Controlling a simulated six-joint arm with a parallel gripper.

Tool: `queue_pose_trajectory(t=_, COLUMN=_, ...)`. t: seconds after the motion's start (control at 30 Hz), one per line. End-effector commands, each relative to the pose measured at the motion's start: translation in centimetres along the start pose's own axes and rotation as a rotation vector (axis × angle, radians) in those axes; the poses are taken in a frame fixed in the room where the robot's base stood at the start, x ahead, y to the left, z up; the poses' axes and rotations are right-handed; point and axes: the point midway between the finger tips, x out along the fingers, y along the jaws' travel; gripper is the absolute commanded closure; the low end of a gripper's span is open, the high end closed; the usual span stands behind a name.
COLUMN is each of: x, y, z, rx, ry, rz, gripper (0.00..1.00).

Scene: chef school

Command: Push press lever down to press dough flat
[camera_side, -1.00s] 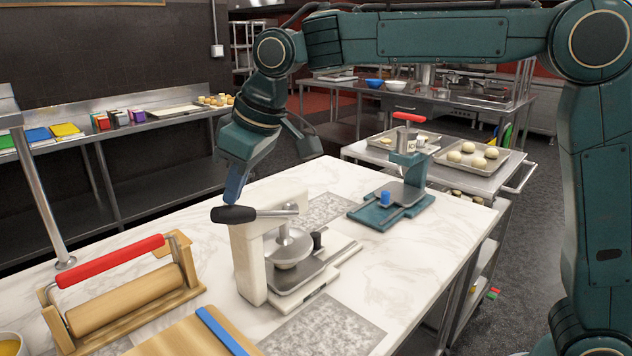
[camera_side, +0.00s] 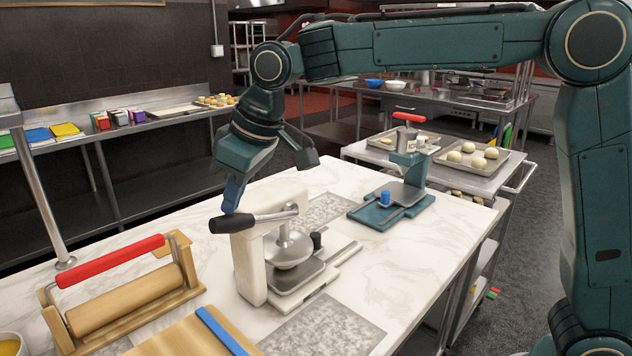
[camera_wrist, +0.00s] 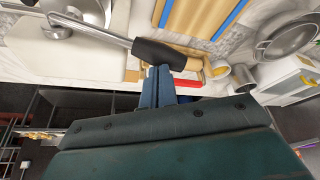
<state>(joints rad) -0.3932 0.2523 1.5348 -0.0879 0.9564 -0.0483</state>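The white press (camera_side: 249,266) stands on the marble counter. Its metal lever with a black grip (camera_side: 232,222) points left, the grip slightly lower than the pivot end. The round metal press plate (camera_side: 288,250) is down over the square metal tray (camera_side: 297,278); the dough under it is hidden. My gripper (camera_side: 229,209) is at the top of the black grip, seemingly touching it. In the wrist view, my gripper's blue fingers (camera_wrist: 158,72) are together and empty, against the black grip (camera_wrist: 160,54).
A wooden roller stand with a red handle (camera_side: 110,261) and a wooden board with a blue strip (camera_side: 180,338) lie left and in front. A blue press with a red handle (camera_side: 404,180) stands behind right. Dough trays (camera_side: 500,170) sit on a cart beyond.

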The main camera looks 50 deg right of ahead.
Motion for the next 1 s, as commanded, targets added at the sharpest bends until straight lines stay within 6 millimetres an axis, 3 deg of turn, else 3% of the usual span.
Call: queue_pose_trajectory(t=1.0, x=1.1, y=-0.3, z=0.3, rx=0.001, ry=-0.002, rz=0.001, gripper=1.00)
